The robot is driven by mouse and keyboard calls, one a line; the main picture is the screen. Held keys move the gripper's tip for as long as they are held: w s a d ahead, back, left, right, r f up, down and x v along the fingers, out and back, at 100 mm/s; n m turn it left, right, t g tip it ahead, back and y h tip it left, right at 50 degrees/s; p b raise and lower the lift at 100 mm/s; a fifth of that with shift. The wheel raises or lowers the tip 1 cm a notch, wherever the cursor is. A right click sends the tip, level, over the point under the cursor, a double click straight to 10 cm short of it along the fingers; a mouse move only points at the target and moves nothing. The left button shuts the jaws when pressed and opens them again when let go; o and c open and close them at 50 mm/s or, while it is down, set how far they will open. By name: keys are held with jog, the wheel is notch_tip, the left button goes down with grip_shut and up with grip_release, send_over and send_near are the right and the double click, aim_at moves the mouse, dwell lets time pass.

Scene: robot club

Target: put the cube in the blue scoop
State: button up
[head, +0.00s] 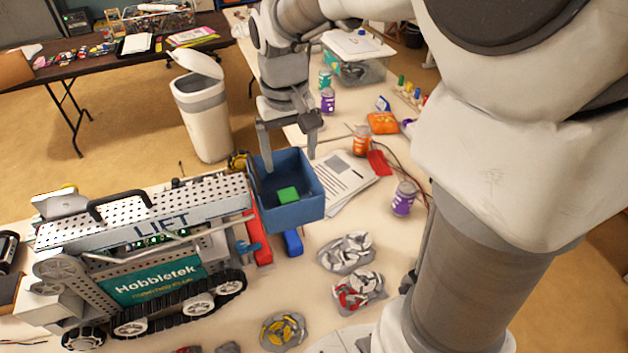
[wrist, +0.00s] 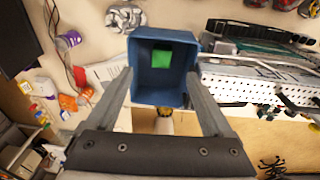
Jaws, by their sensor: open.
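The green cube (head: 287,194) lies inside the blue scoop (head: 298,214), on its floor. In the wrist view the cube (wrist: 161,59) shows near the scoop's far wall, and the scoop (wrist: 160,98) opens toward the camera. My gripper (head: 288,150) is open and empty, above the back part of the scoop in the head view. In the wrist view its two fingers reach toward the scoop's left and right sides, apart from the cube. I cannot tell whether the fingers touch the scoop's rim.
A tracked LIFT robot (head: 155,255) stands left of the scoop. Papers (head: 345,178), a purple-labelled jar (head: 403,198) and an orange-labelled jar (head: 361,140) are to the right. Several wheel-like parts (head: 346,252) lie in front. A white bin (head: 203,115) stands beyond the table.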

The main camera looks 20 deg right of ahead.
jog(key=s+r+t, duration=0.2)
jog(key=s, duration=0.5)
jog(key=s+r+t, duration=0.2)
jog(key=s+r, duration=0.1)
jog(key=s, duration=0.5)
jog(key=shift+s+r, duration=0.15)
jog(key=shift+s, duration=0.05)
jog(key=shift+c, duration=0.2)
dwell(0.4)
jog(key=c, duration=0.5)
jog(key=shift+s+a, duration=0.1)
jog(key=shift+a, duration=0.05)
